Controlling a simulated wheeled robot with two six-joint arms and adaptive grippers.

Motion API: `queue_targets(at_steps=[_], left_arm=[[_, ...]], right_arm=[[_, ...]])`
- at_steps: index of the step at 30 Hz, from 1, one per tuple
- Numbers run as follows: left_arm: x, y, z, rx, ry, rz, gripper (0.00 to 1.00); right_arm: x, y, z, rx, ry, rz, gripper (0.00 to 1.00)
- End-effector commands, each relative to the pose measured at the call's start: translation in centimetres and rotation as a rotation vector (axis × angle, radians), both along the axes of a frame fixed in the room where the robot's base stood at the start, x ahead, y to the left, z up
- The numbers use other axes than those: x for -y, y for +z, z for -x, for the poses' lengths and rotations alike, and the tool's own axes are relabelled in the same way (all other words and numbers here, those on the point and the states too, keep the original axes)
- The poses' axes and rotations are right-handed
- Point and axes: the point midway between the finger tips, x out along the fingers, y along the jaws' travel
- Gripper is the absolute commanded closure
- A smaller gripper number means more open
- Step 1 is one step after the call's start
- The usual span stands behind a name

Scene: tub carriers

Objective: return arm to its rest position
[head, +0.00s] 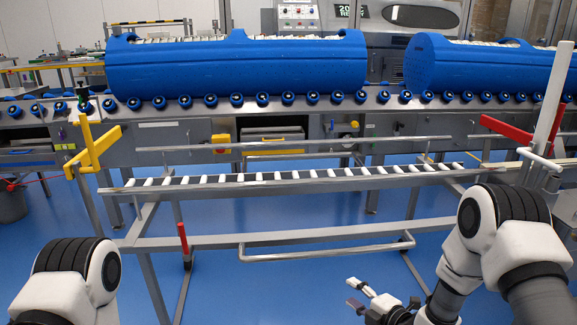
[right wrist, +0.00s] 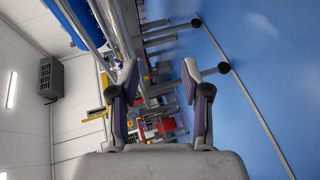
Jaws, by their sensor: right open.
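My right gripper (head: 360,294) hangs low in front of the roller rack, over the blue floor in the lower right of the head view. In the right wrist view the same gripper (right wrist: 158,72) has its two fingers apart with nothing between them. My right arm (head: 497,235) comes in from the right edge. Part of my left arm (head: 75,275) shows at the lower left, and its gripper is out of view.
A roller rack (head: 330,242) with metal rails stands in front of me, its rollers empty. Behind it, blue tubs (head: 235,68) (head: 480,72) lie on a roller conveyor (head: 275,108). A yellow bracket (head: 92,148) and a red bracket (head: 505,128) flank the rack. Blue floor is open below.

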Motion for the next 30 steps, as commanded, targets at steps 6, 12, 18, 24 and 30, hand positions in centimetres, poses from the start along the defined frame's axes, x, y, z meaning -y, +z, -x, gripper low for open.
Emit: queue_targets(at_steps=[6, 12, 18, 24, 30], left_arm=[[0.0, 0.0, 0.0, 0.0, 0.0, 0.0, 0.59], [0.0, 0.0, 0.0, 0.0, 0.0, 0.0, 0.59], [0.0, 0.0, 0.0, 0.0, 0.0, 0.0, 0.59], [0.0, 4.8, 0.0, 0.0, 0.0, 0.0, 0.59], [0.0, 11.5, 0.0, 0.0, 0.0, 0.0, 0.59]], right_arm=[[-0.6, -12.9, 14.1, -0.61, -0.24, -0.126, 0.53], [1.7, -17.4, 28.0, -1.135, -0.803, -0.358, 0.53], [3.8, -17.0, 35.9, -1.32, -1.421, -0.596, 0.53], [4.1, -12.3, 36.8, -1.311, -1.647, -0.745, 0.53], [4.1, -5.5, 36.7, -1.311, -1.643, -0.745, 0.53]])
